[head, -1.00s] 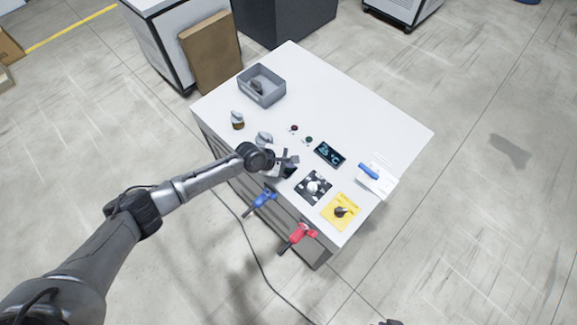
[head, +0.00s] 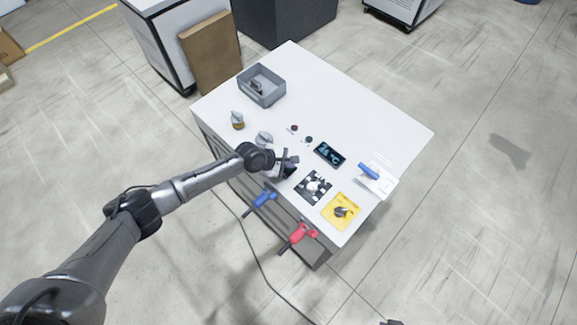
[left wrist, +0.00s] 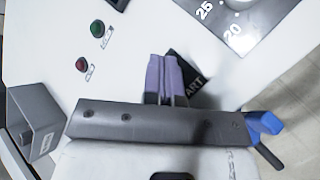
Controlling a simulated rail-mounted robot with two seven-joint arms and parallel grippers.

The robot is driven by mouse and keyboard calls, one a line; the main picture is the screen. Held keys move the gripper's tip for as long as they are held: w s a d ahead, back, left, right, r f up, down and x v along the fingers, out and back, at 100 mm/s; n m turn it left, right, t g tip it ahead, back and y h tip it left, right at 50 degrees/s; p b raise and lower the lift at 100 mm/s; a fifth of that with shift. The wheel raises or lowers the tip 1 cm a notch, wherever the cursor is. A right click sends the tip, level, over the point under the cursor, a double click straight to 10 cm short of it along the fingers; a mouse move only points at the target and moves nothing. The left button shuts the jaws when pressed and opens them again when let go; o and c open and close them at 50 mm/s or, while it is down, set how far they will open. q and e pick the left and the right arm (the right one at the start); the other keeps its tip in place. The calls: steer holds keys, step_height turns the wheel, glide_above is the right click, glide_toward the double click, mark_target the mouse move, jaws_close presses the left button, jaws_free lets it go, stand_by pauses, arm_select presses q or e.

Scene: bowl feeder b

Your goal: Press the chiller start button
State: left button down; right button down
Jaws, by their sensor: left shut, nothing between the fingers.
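The white cabinet top (head: 375,125) carries a black plate (left wrist: 188,72) with white lettering, of which "ART" shows in the left wrist view. My left gripper (head: 290,158) is over the front part of the top; its fingers (left wrist: 163,80) are shut and empty and cover part of this plate. I cannot tell whether they touch it. The button itself is hidden behind them. A green button (left wrist: 97,28) and a red button (left wrist: 82,64) lie to the left of the fingers; in the head view they are small dots beyond the gripper.
A lit display (head: 329,154), a dial plate (head: 313,186) and a yellow plate with a black knob (head: 341,211) lie right of the gripper. Blue (head: 262,198) and red (head: 300,234) handles stick out in front. A grey bin (head: 262,85) stands at the back left.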

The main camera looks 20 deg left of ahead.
arm_select(q)
steer(key=shift+f, duration=0.2)
steer(key=shift+f, duration=0.2)
steer(key=shift+f, duration=0.15)
stand_by(0.5)
steer(key=shift+f, duration=0.35)
steer(key=shift+r, duration=0.15)
stand_by(0.5)
steer(key=shift+r+p, duration=0.75)
steer(key=shift+p, duration=0.1)
